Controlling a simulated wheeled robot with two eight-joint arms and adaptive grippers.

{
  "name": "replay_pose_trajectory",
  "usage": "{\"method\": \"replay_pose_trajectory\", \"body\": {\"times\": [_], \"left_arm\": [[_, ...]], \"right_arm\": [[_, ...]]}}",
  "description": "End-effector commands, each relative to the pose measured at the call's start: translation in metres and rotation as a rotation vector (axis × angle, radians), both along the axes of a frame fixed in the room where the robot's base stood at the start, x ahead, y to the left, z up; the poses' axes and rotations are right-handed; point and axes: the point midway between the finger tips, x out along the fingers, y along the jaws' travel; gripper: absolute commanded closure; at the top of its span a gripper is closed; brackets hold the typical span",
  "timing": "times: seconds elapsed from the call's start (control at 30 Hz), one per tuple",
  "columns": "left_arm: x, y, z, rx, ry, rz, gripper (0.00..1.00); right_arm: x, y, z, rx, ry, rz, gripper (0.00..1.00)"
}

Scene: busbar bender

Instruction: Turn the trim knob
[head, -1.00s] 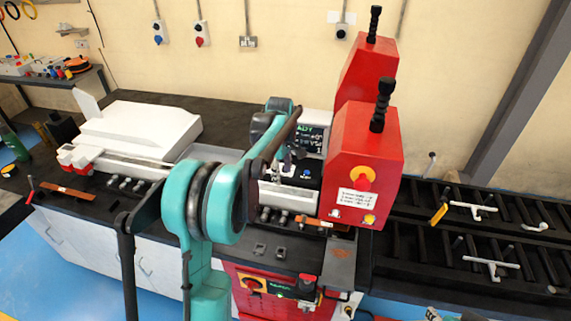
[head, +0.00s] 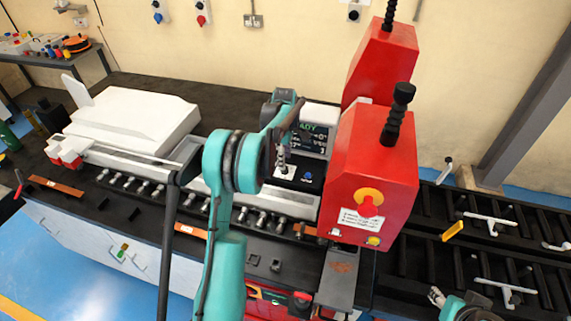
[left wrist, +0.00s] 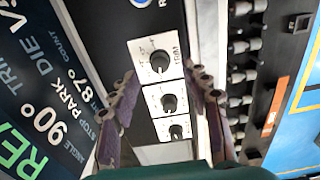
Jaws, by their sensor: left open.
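The trim knob (left wrist: 160,62) is a dark round knob on a white plate lettered TRIM, topmost in a column of three in the left wrist view. A middle knob (left wrist: 169,102) and a lower knob (left wrist: 176,131) sit below it. My left gripper (left wrist: 160,76) is open, its two fingers on either side of the column, with nothing between them that I can see gripped. In the head view my left gripper (head: 283,152) is at the control panel, and the knobs are too small to make out clearly. My right gripper (head: 437,297) shows only partly at the bottom right.
A display (head: 313,139) stands beside the knobs, with a blue button (head: 308,176) below it. The red bender housing (head: 372,165) rises close to the right of my left gripper. A row of metal rollers (head: 262,218) lies in front.

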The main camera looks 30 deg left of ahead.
Motion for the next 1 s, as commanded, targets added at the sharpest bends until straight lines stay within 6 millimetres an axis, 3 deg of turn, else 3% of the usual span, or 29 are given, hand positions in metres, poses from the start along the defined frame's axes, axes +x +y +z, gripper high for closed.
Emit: {"method": "replay_pose_trajectory", "body": {"times": [0.23, 0.6, 0.8, 1.0], "left_arm": [[0.0, 0.0, -0.035, 0.0, 0.0, -0.001, 0.53], [0.0, 0.0, -0.043, 0.0, 0.0, -0.001, 0.53], [0.0, 0.0, -0.043, 0.0, 0.0, -0.001, 1.0], [0.0, 0.0, -0.043, 0.0, -0.001, -0.004, 1.0]], "right_arm": [[0.0, 0.0, 0.0, 0.0, 0.0, 0.0, 0.6], [0.0, 0.0, 0.0, 0.0, 0.0, 0.0, 0.6], [0.0, 0.0, 0.001, 0.0, 0.0, 0.0, 0.6], [0.0, 0.0, 0.0, 0.0, 0.0, 0.0, 0.6]]}}
